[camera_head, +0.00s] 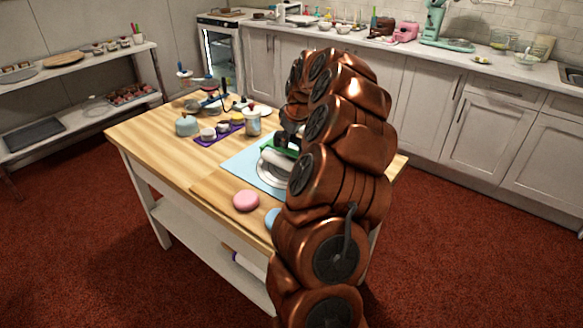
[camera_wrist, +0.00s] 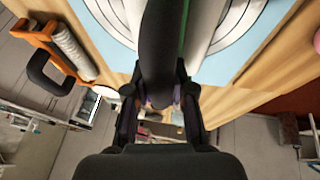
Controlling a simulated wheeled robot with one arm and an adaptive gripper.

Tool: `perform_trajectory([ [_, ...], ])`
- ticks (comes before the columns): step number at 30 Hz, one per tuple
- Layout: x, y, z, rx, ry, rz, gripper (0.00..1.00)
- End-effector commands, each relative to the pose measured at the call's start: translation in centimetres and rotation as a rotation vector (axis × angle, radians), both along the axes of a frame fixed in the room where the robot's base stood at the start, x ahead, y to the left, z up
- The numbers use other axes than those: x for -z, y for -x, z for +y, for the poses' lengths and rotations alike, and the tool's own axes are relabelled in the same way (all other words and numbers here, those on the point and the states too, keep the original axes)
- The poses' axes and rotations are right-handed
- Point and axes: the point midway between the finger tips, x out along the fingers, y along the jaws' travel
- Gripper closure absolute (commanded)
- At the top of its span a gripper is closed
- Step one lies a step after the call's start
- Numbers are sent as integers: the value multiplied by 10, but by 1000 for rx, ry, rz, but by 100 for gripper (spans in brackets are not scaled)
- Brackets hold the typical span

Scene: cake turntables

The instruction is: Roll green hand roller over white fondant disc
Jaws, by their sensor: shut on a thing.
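My gripper (camera_wrist: 160,105) is shut on the dark handle (camera_wrist: 163,40) of the green hand roller. The roller's green frame (camera_head: 275,149) shows in the head view, partly behind my arm, above the light blue mat (camera_head: 238,163). A white shape (camera_head: 279,160) below the green frame looks like its roller. A strip of green and a white surface (camera_wrist: 204,25) show beside the handle in the wrist view. The mat carries concentric rings (camera_head: 268,177). I cannot clearly tell the white fondant disc from the roller and rings, nor whether roller and disc touch.
A pink disc (camera_head: 246,200) and a blue disc (camera_head: 272,217) lie near the table's front edge. A purple tray (camera_head: 205,141) with small cups and a canister (camera_head: 253,123) stand behind the mat. An orange-framed roller (camera_wrist: 68,50) lies beside the mat.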

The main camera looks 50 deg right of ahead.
Motion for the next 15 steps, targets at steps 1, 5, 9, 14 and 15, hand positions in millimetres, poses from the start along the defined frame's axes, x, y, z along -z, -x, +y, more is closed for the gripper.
perform_trajectory([
  [1, 3, 1, 0, -1, -1, 4, 100],
  [5, 2, 0, -4, 0, 0, 2, 100],
  [9, 2, -1, -12, 2, 1, 2, 100],
  [14, 2, -1, -13, -1, 1, 2, 100],
  [15, 2, -1, -13, -1, 0, 1, 100],
])
